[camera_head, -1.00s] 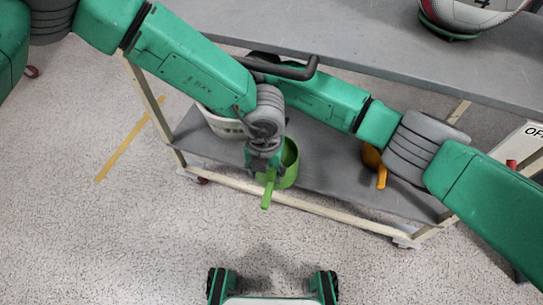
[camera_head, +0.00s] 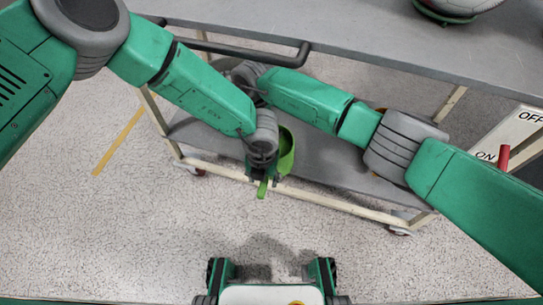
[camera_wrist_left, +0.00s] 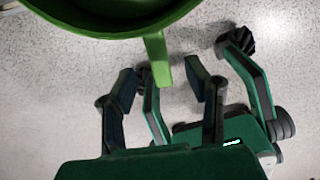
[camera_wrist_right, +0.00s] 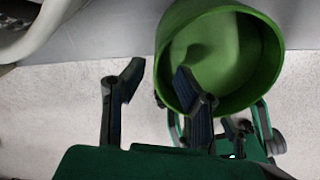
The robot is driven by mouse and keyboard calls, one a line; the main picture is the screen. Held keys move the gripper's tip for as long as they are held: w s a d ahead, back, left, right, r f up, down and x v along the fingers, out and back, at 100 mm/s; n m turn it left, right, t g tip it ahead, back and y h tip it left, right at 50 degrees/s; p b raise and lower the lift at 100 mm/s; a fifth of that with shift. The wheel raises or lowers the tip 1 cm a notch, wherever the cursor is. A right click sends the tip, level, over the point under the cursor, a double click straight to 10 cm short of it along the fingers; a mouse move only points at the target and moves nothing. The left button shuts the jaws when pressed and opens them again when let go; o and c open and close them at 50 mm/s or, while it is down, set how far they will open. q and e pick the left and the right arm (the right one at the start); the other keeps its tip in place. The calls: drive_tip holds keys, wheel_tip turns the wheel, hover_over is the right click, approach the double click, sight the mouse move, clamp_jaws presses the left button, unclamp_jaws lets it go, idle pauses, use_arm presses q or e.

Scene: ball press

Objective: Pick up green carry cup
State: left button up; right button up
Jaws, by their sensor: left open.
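The green carry cup (camera_head: 287,152) is by the front edge of the cart's lower shelf, partly hidden by my left wrist. Its handle (camera_head: 263,189) points toward me. My left gripper (camera_head: 261,177) is at the handle. In the left wrist view, the cup's rim (camera_wrist_left: 105,30) fills the top, and the handle (camera_wrist_left: 157,58) reaches down toward the gap between the open fingers (camera_wrist_left: 163,82). My right gripper is hidden behind my left arm in the head view. In the right wrist view it is open (camera_wrist_right: 160,84), with one finger overlapping the cup (camera_wrist_right: 262,85).
A grey cart has an upper top (camera_head: 360,50) and a lower shelf (camera_head: 335,170). A ball (camera_head: 470,5) sits on the upper top. A red-handled ON/OFF switch (camera_head: 503,158) is at right. Both arms cross near the cup. The floor (camera_head: 110,235) in front is clear.

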sight(263, 185)
use_arm(q)
drive_tip(key=shift+a+f, duration=0.1)
drive_tip(key=shift+f, duration=2.1)
use_arm(e)
drive_tip(key=shift+a+f, duration=0.15)
drive_tip(key=shift+f, duration=1.1)
use_arm(q)
drive_tip(key=c, duration=0.5)
use_arm(e)
drive_tip(key=c, duration=0.5)
use_arm(q)
clamp_jaws()
use_arm(e)
clamp_jaws()
